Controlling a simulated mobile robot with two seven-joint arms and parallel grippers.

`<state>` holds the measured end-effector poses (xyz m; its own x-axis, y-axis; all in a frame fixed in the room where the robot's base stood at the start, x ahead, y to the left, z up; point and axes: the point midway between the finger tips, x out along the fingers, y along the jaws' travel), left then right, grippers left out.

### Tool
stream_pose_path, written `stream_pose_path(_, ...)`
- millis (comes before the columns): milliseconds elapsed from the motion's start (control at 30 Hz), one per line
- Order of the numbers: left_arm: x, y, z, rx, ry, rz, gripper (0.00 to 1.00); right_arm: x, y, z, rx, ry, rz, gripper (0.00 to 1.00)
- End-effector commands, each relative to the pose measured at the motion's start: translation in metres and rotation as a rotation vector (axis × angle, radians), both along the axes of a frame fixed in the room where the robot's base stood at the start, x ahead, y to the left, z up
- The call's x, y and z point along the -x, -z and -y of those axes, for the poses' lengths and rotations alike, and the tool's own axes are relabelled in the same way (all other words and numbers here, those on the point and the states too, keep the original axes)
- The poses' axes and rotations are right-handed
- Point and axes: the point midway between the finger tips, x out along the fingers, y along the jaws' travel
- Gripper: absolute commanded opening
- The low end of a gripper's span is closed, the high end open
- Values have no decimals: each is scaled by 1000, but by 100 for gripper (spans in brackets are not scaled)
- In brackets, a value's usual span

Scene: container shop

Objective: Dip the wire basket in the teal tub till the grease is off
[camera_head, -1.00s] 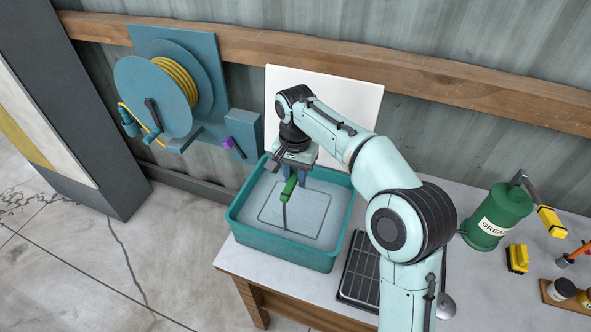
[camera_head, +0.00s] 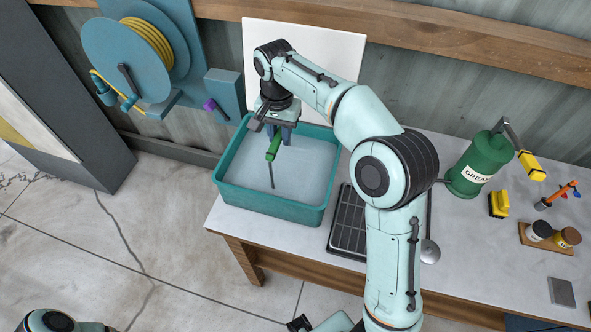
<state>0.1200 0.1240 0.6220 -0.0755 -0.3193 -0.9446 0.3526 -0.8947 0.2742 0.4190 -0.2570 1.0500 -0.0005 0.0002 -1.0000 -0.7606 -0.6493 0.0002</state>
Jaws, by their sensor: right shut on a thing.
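The teal tub (camera_head: 268,207) stands at the left end of the workbench and holds greyish liquid. My right gripper (camera_head: 281,132) is over the tub's far part, pointing down and shut on the green handle of the wire basket (camera_head: 274,147). A thin grey rod runs from the handle down into the liquid. The basket's wire body is hidden under the surface, so I cannot tell if grease is on it.
A dark drain rack (camera_head: 347,235) lies right of the tub, partly behind my arm. A hose reel (camera_head: 126,60) hangs at the left. A white panel (camera_head: 318,55) stands behind the tub.

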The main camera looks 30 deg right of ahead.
Motion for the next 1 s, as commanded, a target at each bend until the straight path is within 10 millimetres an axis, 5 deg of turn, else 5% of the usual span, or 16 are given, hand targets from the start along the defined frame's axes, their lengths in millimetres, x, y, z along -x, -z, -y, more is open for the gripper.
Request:
stream_pose_path(233, -7, -10, 0, 0, 0, 8, 43, -1, -11, 0, 0, 0, 4, 0)
stream_pose_path(1000, -3, -4, 0, 0, 0, 3, 43, 0, 2, 0, -1, 0, 2, 0)
